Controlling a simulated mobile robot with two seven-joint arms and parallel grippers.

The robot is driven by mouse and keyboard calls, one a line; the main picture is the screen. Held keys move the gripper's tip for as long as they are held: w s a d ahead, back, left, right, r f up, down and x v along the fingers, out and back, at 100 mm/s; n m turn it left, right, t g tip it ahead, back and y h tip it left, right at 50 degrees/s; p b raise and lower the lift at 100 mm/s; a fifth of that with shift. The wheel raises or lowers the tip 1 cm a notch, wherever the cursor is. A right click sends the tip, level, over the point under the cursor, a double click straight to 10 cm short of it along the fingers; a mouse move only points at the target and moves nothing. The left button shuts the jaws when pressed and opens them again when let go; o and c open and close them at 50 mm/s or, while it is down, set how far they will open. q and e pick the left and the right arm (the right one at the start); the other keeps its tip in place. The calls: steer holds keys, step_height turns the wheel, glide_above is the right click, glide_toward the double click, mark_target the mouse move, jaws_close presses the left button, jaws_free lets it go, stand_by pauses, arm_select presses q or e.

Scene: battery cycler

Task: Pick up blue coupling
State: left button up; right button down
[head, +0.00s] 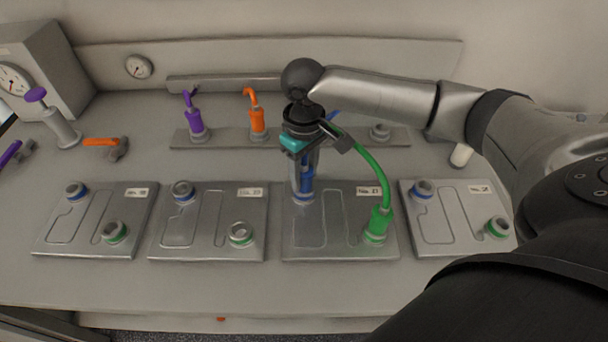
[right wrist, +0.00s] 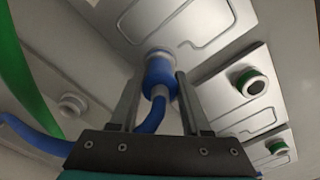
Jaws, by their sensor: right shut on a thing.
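The blue coupling (head: 307,180) stands upright on the blue-ringed port at the back left of the third metal plate (head: 305,250). In the right wrist view the blue coupling (right wrist: 158,78) sits between my two fingers, with its blue hose running down and to the left. My right gripper (head: 303,185) points down over the port and is shut on the coupling. It also shows in the right wrist view (right wrist: 158,95). The arm and fingers hide part of the coupling in the head view. My left gripper is not in view.
A green coupling (head: 376,224) sits on the same plate's front port, its green hose arching close to my right gripper. Purple (head: 195,122) and orange (head: 258,122) couplings stand on the rack behind. Other plates with ports lie on both sides. The front counter strip is clear.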

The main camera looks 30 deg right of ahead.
steer(key=shift+r, duration=0.1)
step_height(320, 180, up, 20)
steer(key=p, duration=0.4)
steer(key=c, duration=1)
jaws_free()
jaws_close()
